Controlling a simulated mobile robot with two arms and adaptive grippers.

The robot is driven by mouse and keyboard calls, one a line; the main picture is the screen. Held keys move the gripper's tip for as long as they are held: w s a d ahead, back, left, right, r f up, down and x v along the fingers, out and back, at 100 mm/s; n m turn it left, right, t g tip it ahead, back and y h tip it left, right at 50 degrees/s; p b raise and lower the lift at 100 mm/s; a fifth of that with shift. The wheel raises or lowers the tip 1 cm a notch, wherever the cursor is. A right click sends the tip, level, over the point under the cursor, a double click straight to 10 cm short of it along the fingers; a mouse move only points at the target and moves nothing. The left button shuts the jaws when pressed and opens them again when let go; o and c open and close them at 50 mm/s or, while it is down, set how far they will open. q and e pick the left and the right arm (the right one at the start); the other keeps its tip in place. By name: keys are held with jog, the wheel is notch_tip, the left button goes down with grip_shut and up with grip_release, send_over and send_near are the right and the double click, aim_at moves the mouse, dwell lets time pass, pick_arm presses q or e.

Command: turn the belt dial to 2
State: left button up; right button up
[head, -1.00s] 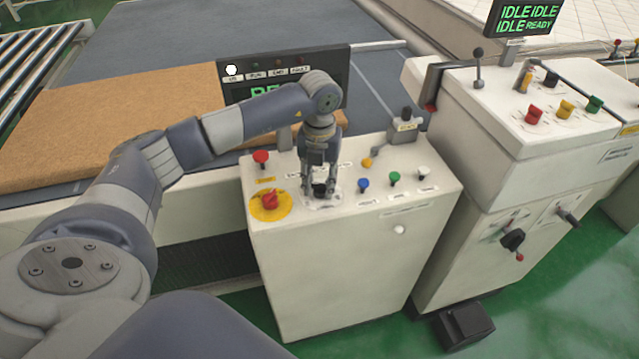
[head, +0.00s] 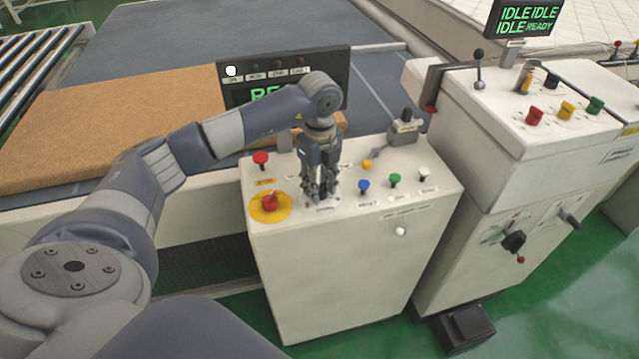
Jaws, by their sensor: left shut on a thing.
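My left gripper (head: 322,194) points straight down at the top of the white control console (head: 330,270). It is shut on the black belt dial, which its fingers now mostly hide. The dial's setting cannot be read. My right gripper does not show.
On the console, a red button (head: 261,158) and a red knob on a yellow disc (head: 270,202) are left of the gripper. Blue (head: 363,185), green (head: 395,179) and white (head: 424,173) buttons and a lever (head: 406,121) are to the right. A dark display (head: 283,75) stands close behind my arm. A second machine (head: 520,120) stands further right.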

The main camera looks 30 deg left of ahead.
pick_arm(q)
jog(key=shift+r+n, duration=0.1)
jog(key=shift+n, duration=0.5)
jog(key=o, duration=1.1)
jog(key=shift+r, duration=0.15)
notch_tip(320, 180, up, 12)
jog(key=shift+f, duration=0.2)
